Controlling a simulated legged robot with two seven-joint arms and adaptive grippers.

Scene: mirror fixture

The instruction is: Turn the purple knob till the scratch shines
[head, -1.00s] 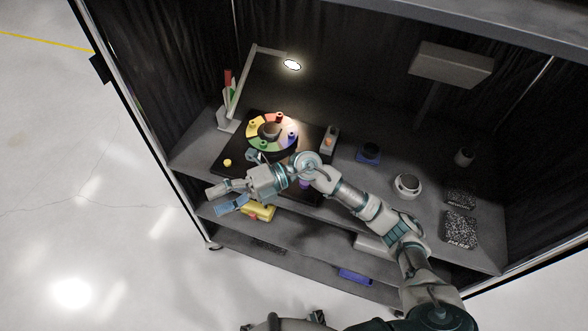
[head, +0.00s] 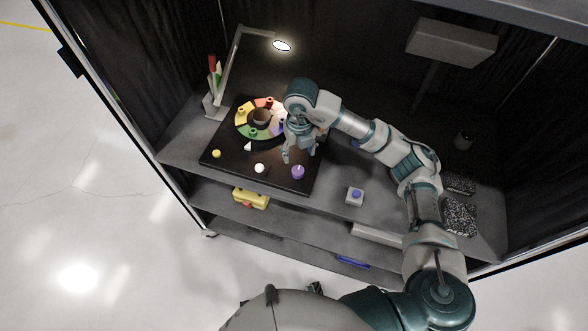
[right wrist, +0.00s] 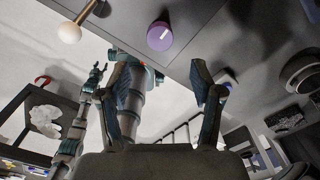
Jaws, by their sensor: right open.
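The purple knob (head: 298,172) stands near the front right corner of a black board (head: 226,166) on the upper shelf. In the right wrist view the purple knob (right wrist: 159,37) shows a pale mark on its face. My right gripper (head: 300,157) points down just behind the knob, open and empty, apart from it. Its two fingers (right wrist: 163,88) are spread in the right wrist view, with the knob beyond their tips. A ring of coloured segments (head: 243,132) lies on the board, partly hidden by my right arm. I cannot make out the scratch.
A white ball-topped knob (head: 259,168) and a yellow knob (head: 216,154) stand on the board left of the purple one. A lit lamp (head: 281,46) hangs above. A grey box with a blue top (head: 355,196) is at right. The shelf front is open.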

